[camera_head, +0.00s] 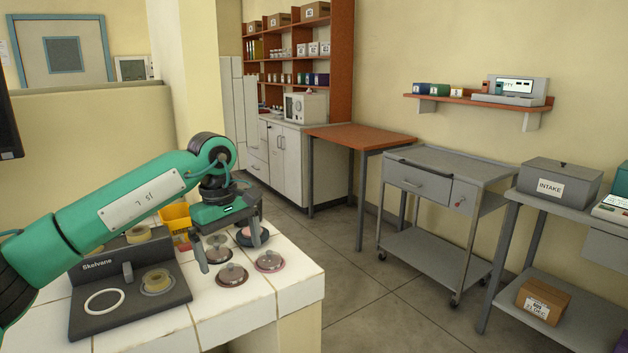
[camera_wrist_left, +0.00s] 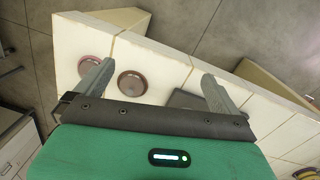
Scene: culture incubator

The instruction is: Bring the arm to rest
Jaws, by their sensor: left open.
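My left arm (camera_head: 120,205), green with black joints, reaches in from the left over a white tiled counter (camera_head: 258,315). My left gripper (camera_head: 230,257) points down above the counter, with its two grey fingers spread apart and nothing between them. Several round lidded dishes stand on the tiles around and below it, among them a brown one (camera_head: 232,276) and a pinkish one (camera_head: 268,262). In the left wrist view the open fingers (camera_wrist_left: 155,80) show above the counter, with a brown dish (camera_wrist_left: 132,83) between them in the picture. My right gripper is not in view.
A grey cart (camera_head: 440,182), an orange-topped table (camera_head: 358,137) and a grey "INTAKE" box (camera_head: 560,180) are farther right, across open floor.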

